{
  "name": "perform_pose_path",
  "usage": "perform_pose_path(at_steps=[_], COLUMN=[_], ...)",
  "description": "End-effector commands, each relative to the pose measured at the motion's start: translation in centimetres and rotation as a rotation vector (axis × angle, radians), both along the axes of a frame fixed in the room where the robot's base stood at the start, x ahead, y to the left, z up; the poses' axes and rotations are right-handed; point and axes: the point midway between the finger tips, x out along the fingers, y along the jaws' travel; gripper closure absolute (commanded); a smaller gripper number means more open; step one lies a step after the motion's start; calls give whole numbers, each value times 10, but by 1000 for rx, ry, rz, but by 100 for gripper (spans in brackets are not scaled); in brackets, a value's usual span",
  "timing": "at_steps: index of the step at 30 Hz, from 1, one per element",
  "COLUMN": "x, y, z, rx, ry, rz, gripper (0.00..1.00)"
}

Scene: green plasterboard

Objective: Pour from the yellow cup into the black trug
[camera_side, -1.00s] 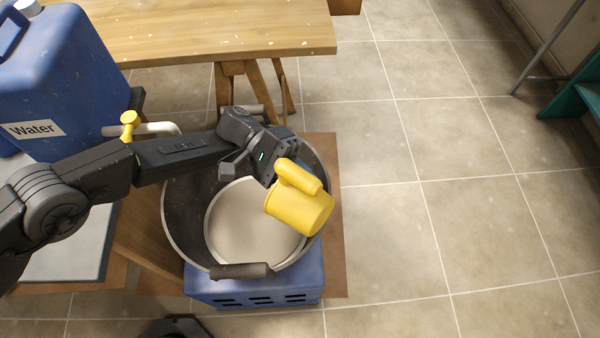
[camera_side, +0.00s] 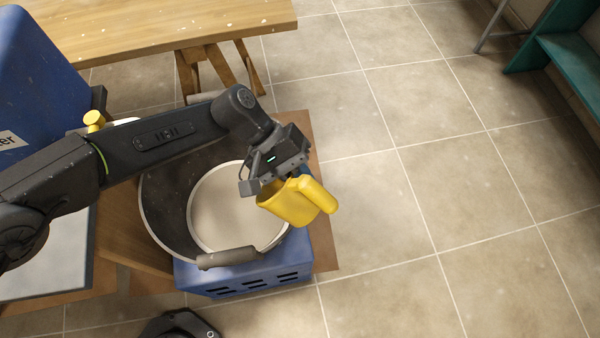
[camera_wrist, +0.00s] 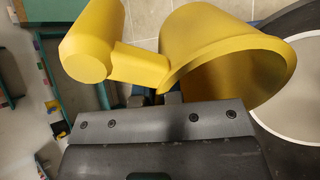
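The yellow cup (camera_side: 284,207) is held over the right rim of the black trug (camera_side: 163,195). My gripper (camera_side: 285,175) is shut on the cup; its small fingertips (camera_wrist: 168,98) meet the cup near its handle in the wrist view, though their contact is partly hidden. The cup is tilted, with its handle to the right and its mouth towards the trug side. In the wrist view, the yellow cup (camera_wrist: 205,45) shows a bare yellow inner wall; its bottom is hidden. A smooth pale grey-beige material (camera_side: 225,205) lies in the trug. No falling stream is visible.
The trug stands on a blue crate (camera_side: 245,276), with a brown board (camera_side: 322,240) beneath. A blue water container (camera_side: 40,85) and its yellow tap (camera_side: 94,120) stand left, behind my arm. A wooden table (camera_side: 150,30) is at the back. Tiled floor is open at right.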

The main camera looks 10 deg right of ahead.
Motion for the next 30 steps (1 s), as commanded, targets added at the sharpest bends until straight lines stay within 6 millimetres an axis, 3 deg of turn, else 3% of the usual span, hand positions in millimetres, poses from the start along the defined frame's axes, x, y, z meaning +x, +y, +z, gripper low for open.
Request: perform_pose_path(at_steps=[11, 30], x=[0, 0], y=[0, 0], z=[2, 49], rx=[-2, -3], ry=[2, 1], rz=[-1, -2], gripper=[100, 100])
